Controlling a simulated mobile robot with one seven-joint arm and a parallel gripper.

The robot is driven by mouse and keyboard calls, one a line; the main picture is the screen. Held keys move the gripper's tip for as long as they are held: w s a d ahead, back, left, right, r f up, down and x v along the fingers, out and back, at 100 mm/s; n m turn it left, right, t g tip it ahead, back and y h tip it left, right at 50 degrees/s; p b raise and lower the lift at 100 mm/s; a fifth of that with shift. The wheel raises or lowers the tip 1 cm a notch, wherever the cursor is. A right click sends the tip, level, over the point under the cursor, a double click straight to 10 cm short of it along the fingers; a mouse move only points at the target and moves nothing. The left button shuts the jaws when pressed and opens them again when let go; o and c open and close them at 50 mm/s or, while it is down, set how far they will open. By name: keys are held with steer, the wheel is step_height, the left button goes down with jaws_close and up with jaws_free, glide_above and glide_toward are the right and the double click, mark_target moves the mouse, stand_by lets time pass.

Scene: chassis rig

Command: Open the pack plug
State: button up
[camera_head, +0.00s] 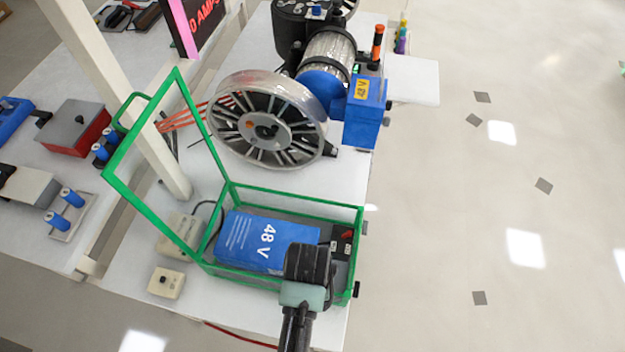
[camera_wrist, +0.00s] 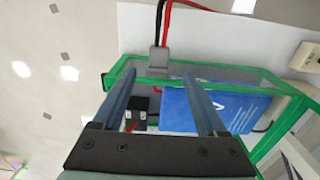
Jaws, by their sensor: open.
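The blue 48 V pack (camera_head: 262,238) lies inside a green-framed box (camera_head: 345,206), whose hinged frame lid (camera_head: 180,72) stands open. In the wrist view the blue pack (camera_wrist: 228,108) is seen through the box, beyond the right finger. A grey plug (camera_wrist: 158,60) with a red and a black lead sits at the box's green edge. My gripper (camera_wrist: 161,80) is open, its fingers appearing on either side of the plug; I cannot tell whether they touch it. In the head view my gripper (camera_head: 308,264) is over the box's near right part and hides the plug.
A small black unit (camera_wrist: 138,108) with red marking sits beside the pack. A beige button box (camera_head: 166,283) stands left of the green box. A spoked wheel (camera_head: 268,122) and a blue 48 V unit (camera_head: 365,103) stand behind. The table's right edge is close to the box.

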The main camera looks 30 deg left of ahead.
step_height(320, 180, down, 8)
steer(key=shift+d+f, duration=0.1)
stand_by(0.4)
jaws_close()
stand_by(1.2)
